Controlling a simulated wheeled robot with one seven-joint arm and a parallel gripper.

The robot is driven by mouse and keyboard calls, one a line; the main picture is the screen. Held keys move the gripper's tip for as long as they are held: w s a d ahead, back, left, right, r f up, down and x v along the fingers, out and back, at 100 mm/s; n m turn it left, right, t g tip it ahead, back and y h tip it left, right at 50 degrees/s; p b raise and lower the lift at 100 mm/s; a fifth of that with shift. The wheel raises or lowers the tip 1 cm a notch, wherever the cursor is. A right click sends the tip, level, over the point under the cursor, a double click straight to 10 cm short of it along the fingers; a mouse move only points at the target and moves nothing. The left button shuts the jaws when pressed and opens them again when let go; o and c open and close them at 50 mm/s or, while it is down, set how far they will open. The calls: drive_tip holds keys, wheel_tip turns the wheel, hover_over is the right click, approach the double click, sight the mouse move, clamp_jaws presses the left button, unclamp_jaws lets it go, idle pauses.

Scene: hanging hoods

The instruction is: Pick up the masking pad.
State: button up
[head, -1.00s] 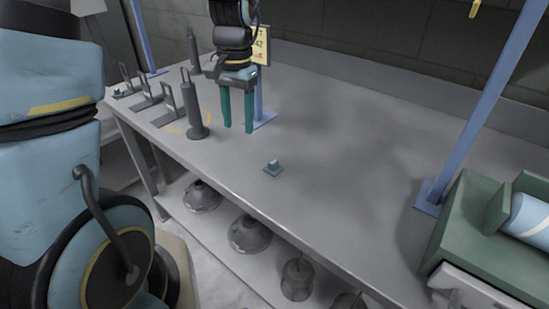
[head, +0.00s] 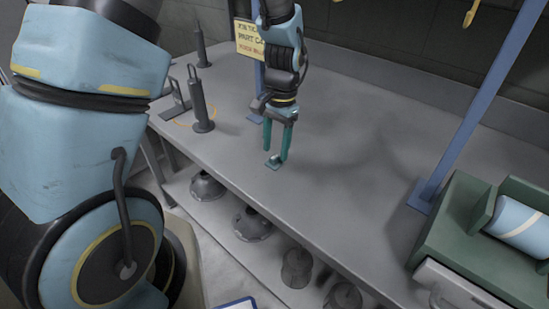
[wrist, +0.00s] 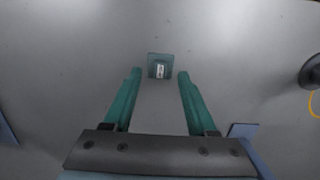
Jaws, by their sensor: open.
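The masking pad (head: 273,163) is a small dark green square with a pale raised knob on top. It lies flat on the grey bench near its front edge. In the wrist view the pad (wrist: 161,66) sits just beyond the fingertips, centred between them. My gripper (head: 277,158) points down over the pad, with its green fingers open on either side of it in the head view. The gripper also shows in the wrist view (wrist: 158,73), with nothing between its fingers. Whether the fingertips touch the bench cannot be told.
A dark upright cylinder with a loop (head: 202,108) stands on the bench to the left. A blue post (head: 470,125) and a green box holding a blue roll (head: 455,235) are at right. Grey lamp-like hoods (head: 252,225) sit below the bench. The bench's middle is clear.

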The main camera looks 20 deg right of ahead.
sight(274, 161)
drive_tip(key=shift+s+a+f, duration=0.1)
drive_tip(key=shift+a+f, duration=0.05)
drive_tip(key=shift+f, duration=1)
drive_tip(key=shift+c, duration=0.4)
clamp_jaws()
